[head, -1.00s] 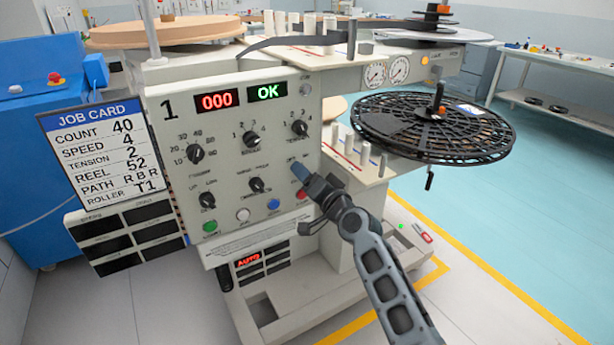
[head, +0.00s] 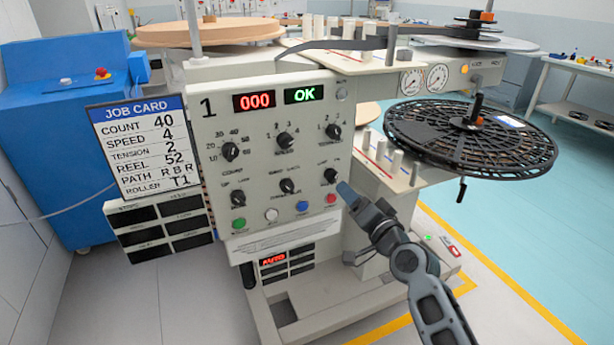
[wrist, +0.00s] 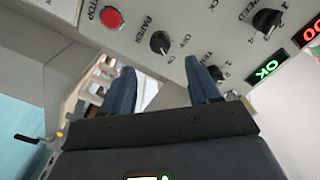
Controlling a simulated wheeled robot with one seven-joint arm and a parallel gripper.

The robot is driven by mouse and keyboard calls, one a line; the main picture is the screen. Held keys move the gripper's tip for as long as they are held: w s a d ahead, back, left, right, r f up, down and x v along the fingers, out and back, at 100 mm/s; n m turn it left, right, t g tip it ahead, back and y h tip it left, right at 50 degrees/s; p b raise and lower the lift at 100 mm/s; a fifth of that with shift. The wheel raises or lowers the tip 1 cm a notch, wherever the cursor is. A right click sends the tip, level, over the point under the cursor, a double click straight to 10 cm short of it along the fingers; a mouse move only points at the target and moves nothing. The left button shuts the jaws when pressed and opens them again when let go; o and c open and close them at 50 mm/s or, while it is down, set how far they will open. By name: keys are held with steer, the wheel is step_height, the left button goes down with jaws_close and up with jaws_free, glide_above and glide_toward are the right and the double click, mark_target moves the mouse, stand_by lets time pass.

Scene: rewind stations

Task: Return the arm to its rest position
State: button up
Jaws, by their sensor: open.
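My gripper (head: 350,196) is in front of the lower right part of the machine's control panel (head: 205,175), near the red button (head: 331,198) and the lower right knob (head: 330,176). In the wrist view my gripper (wrist: 164,88) shows two dark blue fingers spread apart with nothing between them. The panel, a dark knob (wrist: 160,42) and the red button (wrist: 111,17) lie beyond the fingers. I cannot tell from the head view how far the fingertips are from the panel. The display reads 000 and OK (head: 304,94).
A job card (head: 140,148) hangs left of the panel, before a blue cabinet (head: 50,100). A black reel (head: 420,125) sticks out at the right, above my forearm. White rollers (head: 396,163) stand on a shelf beside the panel. Open floor (head: 520,245) lies right of the yellow line.

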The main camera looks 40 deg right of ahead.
steer(key=s+a+f+n+g+y+p, duration=0.1)
steer(key=s+a+f+n, duration=0.15)
steer(key=s+a, duration=0.6)
steer(key=s+a+f+n+g+y+p, duration=0.15)
steer(key=s+a+n, duration=0.3)
steer(key=s, duration=0.75)
steer(key=s+a+r+n, duration=0.2)
steer(key=s+a+r, duration=0.1)
steer(key=s, duration=0.3)
steer(key=s+a+r+n+y+p, duration=0.1)
steer(key=s+a+r+n, duration=0.1)
steer(key=s+a+r, duration=0.2)
steer(key=s+a+r+n+y, duration=0.1)
steer(key=s+a+r, duration=0.2)
steer(key=s, duration=0.5)
steer(key=shift+a+r+n+p, duration=0.3)
steer(key=shift+r+n, duration=0.1)
steer(key=shift+r, duration=0.05)
steer(key=shift+y, duration=0.25)
steer(key=shift+c, duration=0.3)
